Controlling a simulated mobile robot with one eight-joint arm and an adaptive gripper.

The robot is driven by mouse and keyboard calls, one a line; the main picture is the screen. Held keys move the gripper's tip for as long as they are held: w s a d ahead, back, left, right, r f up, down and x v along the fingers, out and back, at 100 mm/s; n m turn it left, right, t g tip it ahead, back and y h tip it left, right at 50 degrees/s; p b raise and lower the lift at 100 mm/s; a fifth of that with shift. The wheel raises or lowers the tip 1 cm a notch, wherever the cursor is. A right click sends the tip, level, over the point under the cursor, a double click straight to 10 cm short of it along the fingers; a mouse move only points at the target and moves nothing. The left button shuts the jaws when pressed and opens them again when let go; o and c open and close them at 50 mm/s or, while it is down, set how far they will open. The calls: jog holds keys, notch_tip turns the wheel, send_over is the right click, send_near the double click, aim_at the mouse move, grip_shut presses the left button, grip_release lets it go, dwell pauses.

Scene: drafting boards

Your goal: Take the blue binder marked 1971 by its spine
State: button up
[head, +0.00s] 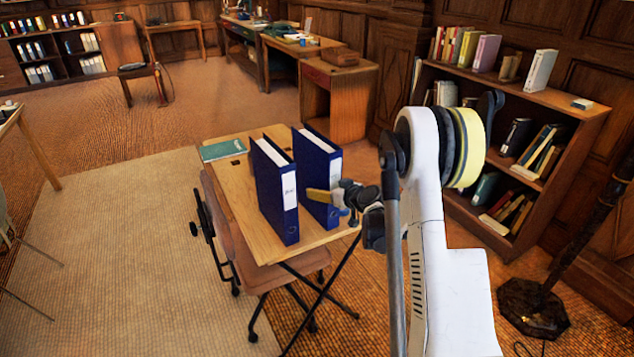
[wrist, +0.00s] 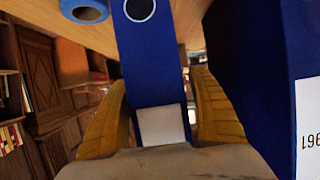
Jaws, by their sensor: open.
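Two blue binders stand upright on a small wooden desk (head: 233,182), the left binder (head: 270,195) and the right binder (head: 313,160). My gripper (head: 328,198) is at the right binder's spine, its yellow fingers open. In the wrist view the fingers (wrist: 160,112) stand on either side of a blue binder spine (wrist: 150,65) with a white label, whose marking I cannot read. The other binder (wrist: 250,70) is close on the right there; its label, cut by the picture edge, seems to show 196.
A teal book (head: 222,150) lies at the desk's back left. A chair (head: 232,230) stands against the desk's left side. A bookshelf (head: 565,105) is on the right, with a dark stand (head: 535,305) in front. Open floor lies to the left.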

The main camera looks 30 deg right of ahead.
jog(key=c, duration=1.5)
